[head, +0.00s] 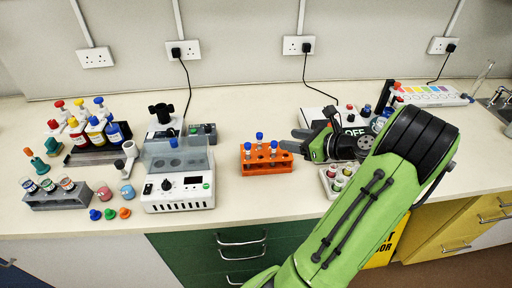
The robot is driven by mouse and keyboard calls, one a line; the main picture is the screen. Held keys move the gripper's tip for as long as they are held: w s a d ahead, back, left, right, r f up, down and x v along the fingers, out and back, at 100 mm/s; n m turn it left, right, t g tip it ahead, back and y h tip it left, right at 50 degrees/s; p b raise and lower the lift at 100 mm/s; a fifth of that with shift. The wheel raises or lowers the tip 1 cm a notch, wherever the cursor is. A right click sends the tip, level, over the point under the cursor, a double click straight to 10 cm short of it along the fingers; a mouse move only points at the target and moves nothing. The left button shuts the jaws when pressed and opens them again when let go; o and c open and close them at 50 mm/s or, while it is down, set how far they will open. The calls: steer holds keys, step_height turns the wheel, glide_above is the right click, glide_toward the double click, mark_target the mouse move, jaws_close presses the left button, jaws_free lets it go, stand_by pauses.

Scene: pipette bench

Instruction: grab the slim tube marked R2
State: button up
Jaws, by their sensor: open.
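An orange rack (264,165) stands near the middle of the bench and holds three slim tubes with blue caps. One tube (259,138) is at the back, one (248,149) at the front left and one (273,148) at the front right. Their markings are too small to read, so I cannot tell which is R2. My gripper (290,140) is open, just right of the rack, its grey fingers pointing left towards the tubes. Nothing shows between the fingers. My wrist and forearm hide part of the bench to the right.
A white machine with a clear lid (180,190) stands left of the orange rack. A white tray of capped vials (330,182) sits close below my wrist. A grey rack (57,199) and coloured bottles are at the far left. The bench behind the orange rack is clear.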

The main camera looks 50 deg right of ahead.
mark_target(261, 135)
steer(key=b+x, duration=0.2)
steer(key=x, duration=0.9)
steer(key=shift+f, duration=0.2)
steer(key=shift+r, duration=0.1)
steer(key=shift+c, duration=1)
jaws_close()
